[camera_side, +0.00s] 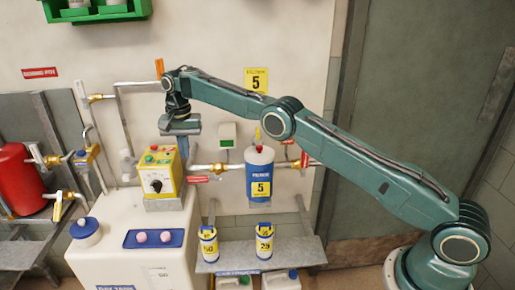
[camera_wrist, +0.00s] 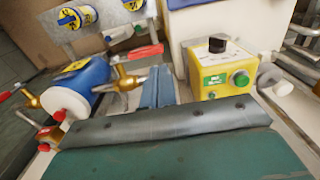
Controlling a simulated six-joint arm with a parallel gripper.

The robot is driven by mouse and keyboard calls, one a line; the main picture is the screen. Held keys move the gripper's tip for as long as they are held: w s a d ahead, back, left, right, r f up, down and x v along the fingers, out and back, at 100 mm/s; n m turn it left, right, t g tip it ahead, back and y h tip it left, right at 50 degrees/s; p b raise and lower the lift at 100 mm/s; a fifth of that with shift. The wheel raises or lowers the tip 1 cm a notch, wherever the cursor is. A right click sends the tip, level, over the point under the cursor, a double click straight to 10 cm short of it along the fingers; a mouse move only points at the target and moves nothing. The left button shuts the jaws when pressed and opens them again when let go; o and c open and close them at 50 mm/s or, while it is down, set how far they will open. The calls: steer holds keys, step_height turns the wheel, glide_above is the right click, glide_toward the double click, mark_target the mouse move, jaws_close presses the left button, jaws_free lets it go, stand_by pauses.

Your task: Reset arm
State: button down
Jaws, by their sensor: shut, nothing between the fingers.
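My teal arm reaches from the right across the side view. My gripper (camera_side: 193,152) points down beside the yellow control box (camera_side: 160,175), overlapping its upper right edge in this view. Its fingers also show in the wrist view (camera_wrist: 158,88), shut together with nothing between them. In the wrist view the control box (camera_wrist: 220,72), with its black knob and green button, stands to the right of the fingers, apart from them. Whether the gripper is in front of or behind the box is hard to tell from the side.
A blue cylinder marked 5 (camera_side: 260,178) hangs on the wall, right of a brass valve with a red handle (camera_side: 198,179). Two small canisters (camera_side: 208,245) (camera_side: 264,242) stand on a metal shelf (camera_side: 310,250). A white tank (camera_side: 115,225) and red cylinder (camera_side: 18,180) are left.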

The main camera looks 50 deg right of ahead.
steer(key=shift+r, duration=0.15)
steer(key=s+d+r+n+t, duration=0.1)
steer(key=s+d+r+n, duration=0.1)
steer(key=s+r, duration=0.8)
steer(key=s+d+r+n+t, duration=0.25)
steer(key=s+r, duration=0.55)
steer(key=r, duration=0.4)
steer(key=s+d+n, duration=0.2)
steer(key=s, duration=1.4)
steer(key=s+f+n+t, duration=0.1)
steer(key=s+f, duration=0.3)
steer(key=s, duration=0.3)
steer(key=s+d+f+n+t, duration=0.1)
steer(key=s+f, duration=0.2)
steer(key=s, duration=0.4)
steer(key=shift+d+f, duration=0.25)
steer(key=shift+f, duration=0.1)
